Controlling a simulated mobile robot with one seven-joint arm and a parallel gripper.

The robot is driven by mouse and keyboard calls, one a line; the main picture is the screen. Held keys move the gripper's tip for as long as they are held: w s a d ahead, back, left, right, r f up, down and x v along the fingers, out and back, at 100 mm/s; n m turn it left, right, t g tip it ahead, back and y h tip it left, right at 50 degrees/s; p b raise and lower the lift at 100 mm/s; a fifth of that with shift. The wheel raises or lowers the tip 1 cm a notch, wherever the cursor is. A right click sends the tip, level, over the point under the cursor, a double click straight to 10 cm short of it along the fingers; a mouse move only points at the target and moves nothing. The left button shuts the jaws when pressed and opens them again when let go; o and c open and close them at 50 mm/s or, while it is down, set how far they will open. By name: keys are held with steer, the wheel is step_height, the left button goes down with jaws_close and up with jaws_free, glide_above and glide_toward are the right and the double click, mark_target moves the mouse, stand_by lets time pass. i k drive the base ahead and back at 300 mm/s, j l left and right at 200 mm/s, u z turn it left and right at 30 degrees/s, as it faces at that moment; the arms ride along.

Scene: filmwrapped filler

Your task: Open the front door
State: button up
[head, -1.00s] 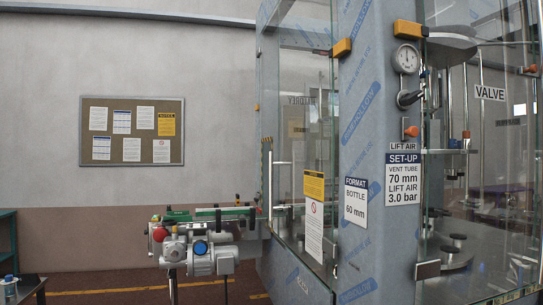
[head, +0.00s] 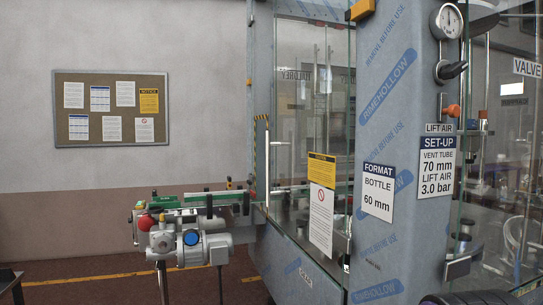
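The filler is a tall machine with glass panels and a frame column (head: 395,110) covered in blue-printed protective film. A glass panel (head: 315,110) left of the column carries a yellow-and-white notice (head: 321,205), with a metal upright handle (head: 268,165) by its left edge. Another glass panel (head: 510,150) lies right of the column, with a metal fitting (head: 462,264) low at its edge. Both panels look closed. I cannot tell from the labels which is the front door.
A conveyor with a grey motor (head: 190,242) and a red button (head: 146,222) juts out left of the machine. A gauge (head: 447,21) and black knob (head: 453,69) are on the column. A dark table (head: 10,282) stands at lower left. Floor (head: 95,260) between table and conveyor is clear.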

mark_target(321, 168)
steer(key=i+j+z, duration=0.2)
steer(key=i+j, duration=0.45)
steer(key=i+j+z, duration=0.2)
steer(key=i+j, duration=0.5)
